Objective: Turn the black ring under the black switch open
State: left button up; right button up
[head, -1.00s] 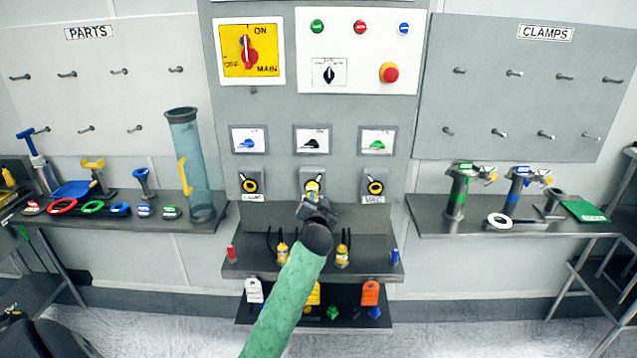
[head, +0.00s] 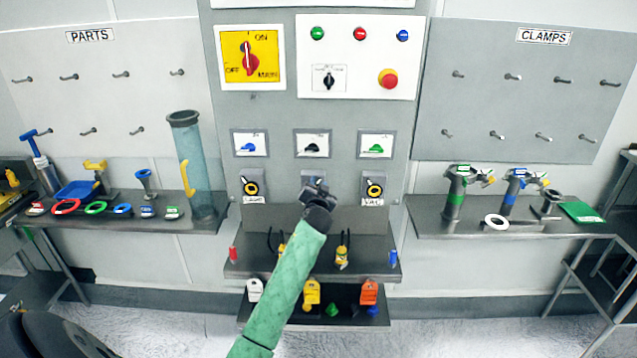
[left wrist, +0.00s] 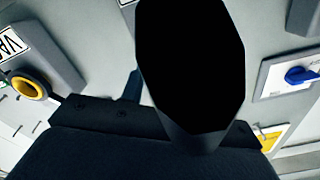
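The black switch (head: 312,147) sits on a white plate in the middle of the grey panel. The ring below it is hidden behind my left gripper (head: 317,186). My left arm reaches up from below, and the gripper is in front of that spot. Whether it touches the ring, and whether its fingers are open or shut, I cannot tell. In the left wrist view a large black shape (left wrist: 195,70) covers the middle, so the ring is not visible there. My right gripper is not in view.
Yellow-and-black rings stand at the left (head: 250,188) and right (head: 374,188); the right one has a VAC label. The blue switch (head: 249,146) and green switch (head: 376,147) flank the black one.

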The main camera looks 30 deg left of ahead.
pick_arm(q)
jog(key=shift+w, duration=0.1)
jog(key=shift+c, duration=0.4)
grip_shut()
